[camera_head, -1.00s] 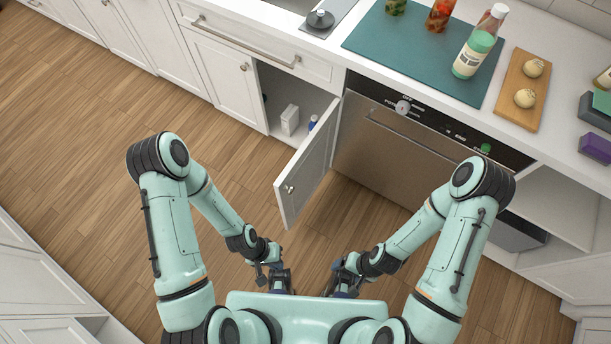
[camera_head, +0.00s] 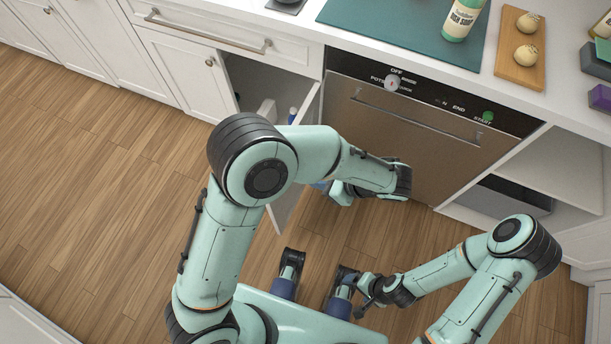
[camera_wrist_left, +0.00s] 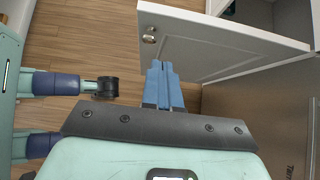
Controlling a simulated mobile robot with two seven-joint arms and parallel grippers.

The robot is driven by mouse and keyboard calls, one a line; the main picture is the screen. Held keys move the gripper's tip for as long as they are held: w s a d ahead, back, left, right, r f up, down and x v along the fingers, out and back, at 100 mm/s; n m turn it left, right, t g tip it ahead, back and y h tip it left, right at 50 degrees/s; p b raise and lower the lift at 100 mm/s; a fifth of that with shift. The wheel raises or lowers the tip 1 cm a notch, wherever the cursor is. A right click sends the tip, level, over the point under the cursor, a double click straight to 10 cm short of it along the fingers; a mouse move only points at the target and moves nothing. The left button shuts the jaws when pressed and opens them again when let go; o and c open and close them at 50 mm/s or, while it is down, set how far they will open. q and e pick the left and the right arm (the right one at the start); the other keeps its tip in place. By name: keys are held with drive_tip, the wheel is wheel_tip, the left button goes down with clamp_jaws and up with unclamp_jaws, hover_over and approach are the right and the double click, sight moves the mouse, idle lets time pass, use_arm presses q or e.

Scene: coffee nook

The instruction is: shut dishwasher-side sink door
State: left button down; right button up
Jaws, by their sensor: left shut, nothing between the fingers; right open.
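The dishwasher-side sink door stands open, swung out from the cabinet beside the dishwasher (camera_head: 420,140). In the head view only parts of the white door (camera_head: 282,212) show, because my left arm covers the rest. In the left wrist view its panelled outer face (camera_wrist_left: 225,45) and round knob (camera_wrist_left: 150,36) show. My left gripper (camera_wrist_left: 160,66) is shut and empty, its blue fingertips at the door's lower edge in that picture; I cannot tell whether they touch. In the head view it is mostly hidden, on the door's dishwasher side. My right gripper (camera_head: 366,302) is open, low by my base.
The other sink door (camera_head: 185,75) is closed. Small items stand inside the open cabinet (camera_head: 250,80). The counter above holds a teal mat (camera_head: 400,30), a soap bottle (camera_head: 463,18) and a wooden board (camera_head: 515,65). Wooden floor (camera_head: 90,160) is free at left.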

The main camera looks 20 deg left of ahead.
use_arm(q)
drive_tip(key=a+r+b+x, duration=0.1)
drive_tip(key=a+r+x, duration=0.1)
drive_tip(key=x, duration=1)
drive_tip(key=shift+b, duration=0.35)
